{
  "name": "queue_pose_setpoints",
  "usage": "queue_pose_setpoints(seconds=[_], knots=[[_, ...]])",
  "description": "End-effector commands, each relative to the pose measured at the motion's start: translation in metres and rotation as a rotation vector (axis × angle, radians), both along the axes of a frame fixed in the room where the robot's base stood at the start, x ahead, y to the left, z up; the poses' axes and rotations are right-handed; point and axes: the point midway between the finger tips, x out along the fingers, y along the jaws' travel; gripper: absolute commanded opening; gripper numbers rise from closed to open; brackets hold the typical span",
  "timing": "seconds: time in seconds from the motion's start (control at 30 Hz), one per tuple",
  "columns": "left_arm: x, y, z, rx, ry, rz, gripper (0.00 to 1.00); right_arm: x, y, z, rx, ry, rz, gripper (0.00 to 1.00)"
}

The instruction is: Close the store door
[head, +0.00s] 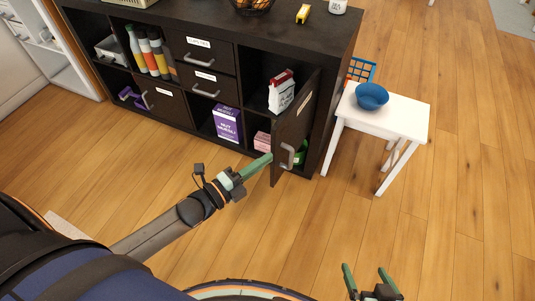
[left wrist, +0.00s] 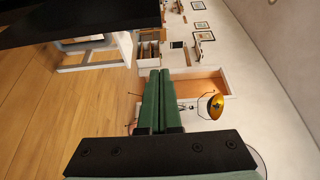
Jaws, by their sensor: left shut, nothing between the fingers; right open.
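The dark door (head: 290,129) at the right end of the black cube shelf stands open in the head view, swung out toward me. It has a pale label, too small to read, and a grey handle (head: 287,156). My left gripper (head: 269,157) is shut and empty, its green fingertips beside the door's left edge. I cannot tell whether they touch it. In the left wrist view the two green fingers (left wrist: 158,78) lie together with nothing between them. My right gripper (head: 370,271) is open and empty over the floor at the bottom of the head view.
The black shelf (head: 265,38) holds a white-and-red bag (head: 281,93), a purple box (head: 227,124), a pink box (head: 263,141) and several bottles. A white side table (head: 400,116) with a blue bowl (head: 371,96) stands right of the door. The floor in front is clear.

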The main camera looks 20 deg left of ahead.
Motion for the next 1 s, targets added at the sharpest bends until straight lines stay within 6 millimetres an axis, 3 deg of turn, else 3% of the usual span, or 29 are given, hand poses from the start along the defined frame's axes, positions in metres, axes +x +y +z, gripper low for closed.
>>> queue_pose_setpoints(seconds=[0.47,0.7,1.0], knots=[[0.078,-0.040,0.000,-0.003,-0.003,0.000,0.00,0.000,-0.002,-0.010,-0.003,-0.005,-0.002,1.00],[0.082,-0.008,0.000,0.000,0.001,0.000,0.00,0.000,-0.002,-0.010,-0.002,-0.007,-0.002,1.00],[0.083,0.000,0.001,-0.003,0.000,0.000,0.00,0.000,-0.002,-0.010,-0.003,-0.007,-0.001,1.00]])
